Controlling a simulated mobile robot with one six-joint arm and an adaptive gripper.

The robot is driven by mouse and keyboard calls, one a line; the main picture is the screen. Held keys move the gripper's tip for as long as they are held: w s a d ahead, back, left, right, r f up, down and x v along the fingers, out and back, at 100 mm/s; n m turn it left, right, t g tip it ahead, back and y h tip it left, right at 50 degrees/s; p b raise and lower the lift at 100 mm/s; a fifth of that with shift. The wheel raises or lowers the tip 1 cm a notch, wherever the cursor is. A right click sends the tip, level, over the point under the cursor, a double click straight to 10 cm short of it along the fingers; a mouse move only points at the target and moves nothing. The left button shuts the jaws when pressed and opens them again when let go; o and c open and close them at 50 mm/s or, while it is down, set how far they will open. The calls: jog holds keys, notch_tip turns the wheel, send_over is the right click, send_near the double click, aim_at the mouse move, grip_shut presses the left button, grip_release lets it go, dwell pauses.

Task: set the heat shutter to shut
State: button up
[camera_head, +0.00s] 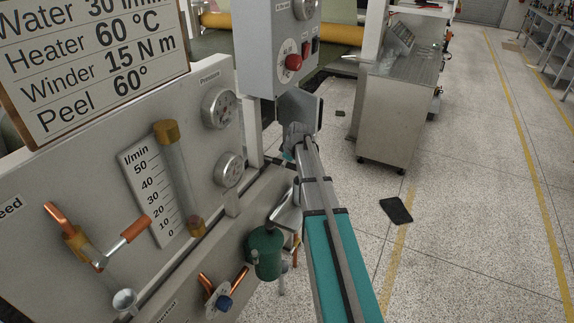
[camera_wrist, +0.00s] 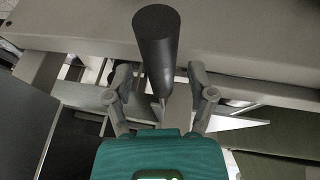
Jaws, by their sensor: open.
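In the wrist view a dark cylindrical handle (camera_wrist: 153,48) on a thin metal rod stands out from a grey beam. My gripper (camera_wrist: 160,78) is open, with one finger on each side of the handle's lower part and rod in the picture. Gaps show on both sides, and I cannot tell the depth between fingers and handle. No label naming the heat shutter shows, and I cannot tell the shutter's position. In the head view my arm reaches up the middle, past the panel's right edge, and I cannot make out the fingers or the handle there.
A grey panel (camera_head: 70,185) on the left carries a flow gauge (camera_head: 178,170), pressure dials (camera_head: 219,107) and copper-handled valves. A control box (camera_head: 270,40) with a red button stands behind. A settings board (camera_head: 90,60) is above. Speckled floor on the right is mostly clear around a cabinet (camera_head: 392,115).

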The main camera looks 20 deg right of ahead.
grip_shut()
dwell(0.4)
jog(key=w+d, duration=0.5)
jog(key=d, duration=0.1)
jog(key=shift+d, duration=0.35)
jog(key=shift+w, duration=0.1)
grip_release()
